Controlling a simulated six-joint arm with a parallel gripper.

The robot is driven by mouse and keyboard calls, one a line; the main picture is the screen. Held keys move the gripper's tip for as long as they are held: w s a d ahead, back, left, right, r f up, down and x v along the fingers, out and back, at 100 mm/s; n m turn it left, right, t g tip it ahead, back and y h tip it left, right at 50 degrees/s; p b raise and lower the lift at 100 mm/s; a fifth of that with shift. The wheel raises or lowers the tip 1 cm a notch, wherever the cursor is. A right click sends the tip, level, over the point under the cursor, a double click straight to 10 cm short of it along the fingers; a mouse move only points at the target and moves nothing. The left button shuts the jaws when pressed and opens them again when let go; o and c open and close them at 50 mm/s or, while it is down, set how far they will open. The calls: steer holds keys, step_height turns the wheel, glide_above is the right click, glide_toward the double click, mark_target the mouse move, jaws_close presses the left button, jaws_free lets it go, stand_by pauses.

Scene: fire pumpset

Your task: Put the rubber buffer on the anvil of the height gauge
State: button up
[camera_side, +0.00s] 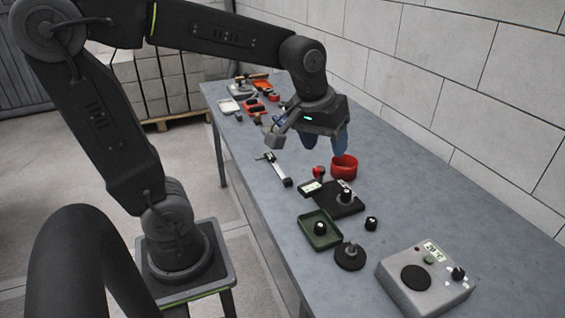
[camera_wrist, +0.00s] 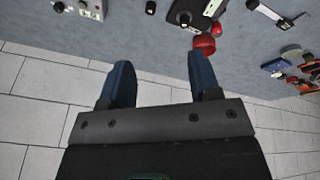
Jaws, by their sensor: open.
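The height gauge (camera_side: 327,204) looks to be the dark flat base with a small display and red knob; part of it shows at the top of the wrist view (camera_wrist: 178,17). A short black cylinder (camera_side: 345,195) stands on its base; I cannot tell whether it is the anvil or a part on it. Similar black cylinders, possibly rubber buffers, stand in the green tray (camera_side: 320,228) and on the bare table (camera_side: 371,223); the latter also shows in the wrist view (camera_wrist: 150,7). My gripper (camera_side: 325,148) is open and empty, above the table behind the gauge.
A red cup (camera_side: 344,169) stands just behind the gauge, near my fingers. A grey box with a display (camera_side: 425,283) and a dark disc with a post (camera_side: 350,257) are nearer the camera. A caliper-like tool (camera_side: 277,171) lies left. Several parts crowd the far end. A block wall borders the table.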

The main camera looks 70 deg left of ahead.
steer(key=s+d+m+t, duration=0.2)
steer(key=s+m, duration=0.4)
steer(key=s, duration=0.4)
steer(key=shift+s+d+f, duration=0.15)
steer(key=shift+d+f, duration=0.05)
steer(key=shift+d, duration=0.45)
